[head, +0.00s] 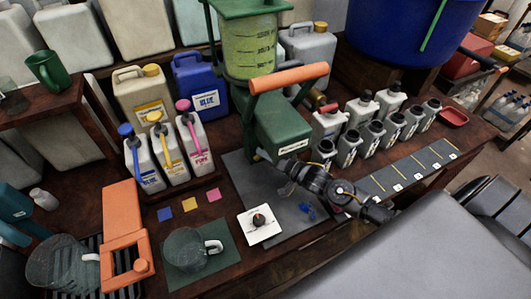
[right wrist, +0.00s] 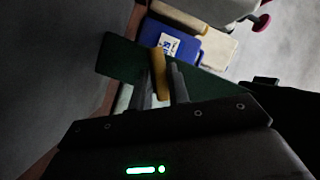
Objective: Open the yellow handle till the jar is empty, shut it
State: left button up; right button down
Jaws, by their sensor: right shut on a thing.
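The clear jar (head: 250,48) with dark graduation marks is held in a green stand and shows yellow-green contents; I cannot read the level exactly. The green body (head: 283,125) of the stand is below it, with a thick orange lever (head: 288,77) across its top. My right gripper (head: 284,168) is low at the front of this body. In the right wrist view the yellow handle (right wrist: 158,72) sits between its two fingers, which are shut on it. The handle is hidden in the head view, so I cannot tell its setting. My left gripper is not in view.
A glass jug (head: 187,250) stands on a green mat at the front. A white card with a dark knob (head: 259,222) lies beside it. Blue, yellow and pink pump bottles (head: 165,152) stand left of the stand. Several small bottles (head: 372,137) stand to its right.

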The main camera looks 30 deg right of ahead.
jog(key=m+t, duration=0.1)
jog(key=m, duration=0.1)
jog(key=m+t, duration=0.1)
jog(key=m, duration=0.1)
jog(key=shift+f+y, duration=0.15)
jog(key=shift+y, duration=0.25)
jog(key=shift+m, duration=0.3)
jog(key=c, duration=1.3)
grip_release()
jog(key=shift+c, duration=0.2)
